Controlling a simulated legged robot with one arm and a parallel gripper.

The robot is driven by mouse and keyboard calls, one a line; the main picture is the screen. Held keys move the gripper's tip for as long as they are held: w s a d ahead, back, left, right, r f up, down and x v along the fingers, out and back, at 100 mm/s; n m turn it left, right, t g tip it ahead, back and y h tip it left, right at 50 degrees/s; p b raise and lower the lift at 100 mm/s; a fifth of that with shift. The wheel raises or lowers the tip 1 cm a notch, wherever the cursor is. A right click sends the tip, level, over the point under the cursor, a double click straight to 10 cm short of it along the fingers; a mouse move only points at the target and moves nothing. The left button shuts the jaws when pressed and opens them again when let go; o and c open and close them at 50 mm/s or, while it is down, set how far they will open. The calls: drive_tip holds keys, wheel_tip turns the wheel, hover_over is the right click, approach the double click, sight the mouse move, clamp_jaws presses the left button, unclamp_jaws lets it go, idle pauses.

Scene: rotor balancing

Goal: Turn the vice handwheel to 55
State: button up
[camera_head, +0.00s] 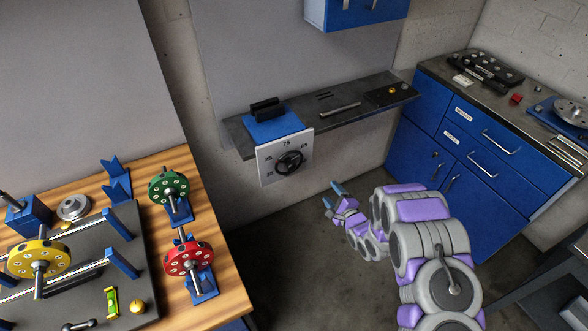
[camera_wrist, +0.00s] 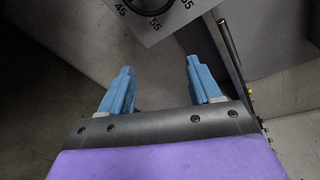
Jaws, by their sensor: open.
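The black vice handwheel (camera_head: 289,162) sits on a white dial plate (camera_head: 268,173) below the front of the blue vice (camera_head: 272,124). Small numbers ring the wheel; which one it is set to cannot be made out. My gripper (camera_head: 333,195) is in front of the plate, lower and to the right of the wheel in the head view, apart from it. In the wrist view my gripper (camera_wrist: 159,65) is open and empty, its blue fingers spread. The lower rim of the handwheel (camera_wrist: 150,8) shows at the top edge, beyond the fingertips, with 45 and 55 readable on the plate (camera_wrist: 175,22).
The vice stands on a dark wall shelf (camera_head: 360,108) with a metal bar (camera_head: 340,109). Blue cabinets (camera_head: 440,150) stand at the right. A wooden bench (camera_head: 225,270) with red, green and yellow rotors is at the left. The floor between is clear.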

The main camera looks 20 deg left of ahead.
drive_tip(key=s+a+f+m+y, duration=0.1)
drive_tip(key=s+a+m+y, duration=0.1)
drive_tip(key=s+a, duration=0.2)
drive_tip(key=b, duration=0.4)
approach(293, 168)
drive_tip(key=shift+y, duration=0.3)
drive_tip(key=x, duration=0.9)
drive_tip(key=shift+w+f, duration=0.15)
drive_tip(key=shift+f, duration=0.15)
drive_tip(key=shift+c, duration=0.4)
drive_tip(key=c, duration=1)
drive_tip(key=shift+o, duration=0.2)
